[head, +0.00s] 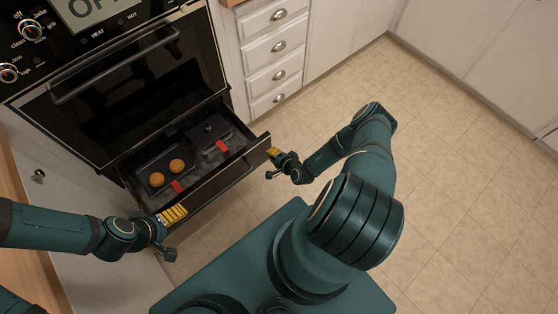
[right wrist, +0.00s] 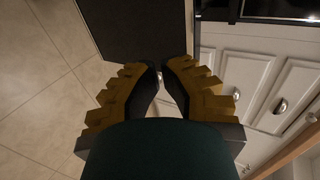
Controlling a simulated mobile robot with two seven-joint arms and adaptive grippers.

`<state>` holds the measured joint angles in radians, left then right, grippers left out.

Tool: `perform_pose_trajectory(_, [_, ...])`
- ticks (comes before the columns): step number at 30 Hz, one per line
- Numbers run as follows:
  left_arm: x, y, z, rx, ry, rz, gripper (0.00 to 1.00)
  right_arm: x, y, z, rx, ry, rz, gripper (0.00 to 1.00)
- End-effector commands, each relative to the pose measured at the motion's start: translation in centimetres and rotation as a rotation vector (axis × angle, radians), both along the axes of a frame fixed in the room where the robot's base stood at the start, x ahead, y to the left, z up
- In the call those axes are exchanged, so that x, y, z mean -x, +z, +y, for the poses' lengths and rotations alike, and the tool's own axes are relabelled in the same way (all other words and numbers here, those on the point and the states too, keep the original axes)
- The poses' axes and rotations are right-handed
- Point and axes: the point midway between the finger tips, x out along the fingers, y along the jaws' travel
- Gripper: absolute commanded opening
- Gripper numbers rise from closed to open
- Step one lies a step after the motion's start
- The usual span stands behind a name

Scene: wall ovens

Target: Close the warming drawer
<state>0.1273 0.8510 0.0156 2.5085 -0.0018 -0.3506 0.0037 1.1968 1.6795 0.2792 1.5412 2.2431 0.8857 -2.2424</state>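The warming drawer (head: 232,170) below the oven is pulled out, its dark front panel facing me. Inside lie a tray (head: 154,184) with two round orange-brown items (head: 168,172) and a second dark tray or pan (head: 209,133); both have red parts. My right gripper (head: 273,152) is at the right end of the drawer front; contact is unclear. In the right wrist view its yellow fingertips (right wrist: 161,68) nearly meet with nothing between them, and the dark panel (right wrist: 133,30) is just beyond. My left gripper (head: 174,213) is at the front's left end; its finger gap is hidden.
The oven door (head: 125,95) above the drawer is shut. White cabinet drawers (head: 275,50) stand to the right of the oven, and a white cabinet (head: 60,190) to the left. Open tiled floor (head: 450,150) lies to the right.

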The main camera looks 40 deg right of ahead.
Motion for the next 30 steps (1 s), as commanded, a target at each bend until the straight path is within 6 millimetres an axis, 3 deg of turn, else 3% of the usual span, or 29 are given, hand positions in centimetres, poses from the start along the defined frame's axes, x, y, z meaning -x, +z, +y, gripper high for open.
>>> perform_pose_trajectory(3, [-0.2,-1.2,0.0,-0.001,0.001,-0.005,0.93,-2.0,-1.3,0.1,-0.002,-0.001,-0.001,0.0])
perform_pose_trajectory(12, [-0.4,-2.1,0.1,-0.002,0.003,-0.009,0.93,-5.2,-0.9,0.2,-0.001,0.0,0.0,0.0])
perform_pose_trajectory(30, [-0.4,-1.9,0.1,-0.002,0.003,-0.01,0.93,-5.5,-0.8,-0.1,0.001,0.003,0.0,0.0])
